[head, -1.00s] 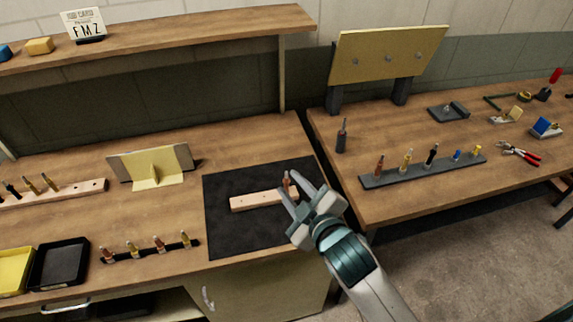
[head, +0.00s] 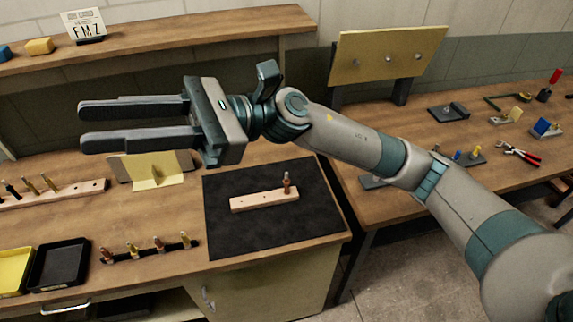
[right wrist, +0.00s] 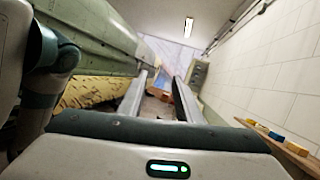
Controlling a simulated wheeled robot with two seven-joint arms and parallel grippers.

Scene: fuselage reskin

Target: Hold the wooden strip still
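The wooden strip (head: 262,201) lies flat on the black mat (head: 225,240) on the left bench in the head view. A copper-coloured fastener (head: 287,183) stands upright at its right end. Small holes show along the strip. My right gripper (head: 80,125) is raised high at the left of the head view, pointing left, with its two fingers apart and nothing between them. It is well away from the strip. In the right wrist view the fingers (right wrist: 160,95) are also apart and empty. My left gripper is in neither view.
A dark rack (head: 150,250) of several fasteners and black (head: 60,283) and yellow trays sit front left. A shelf (head: 180,30) runs above the bench. The mat around the strip is clear.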

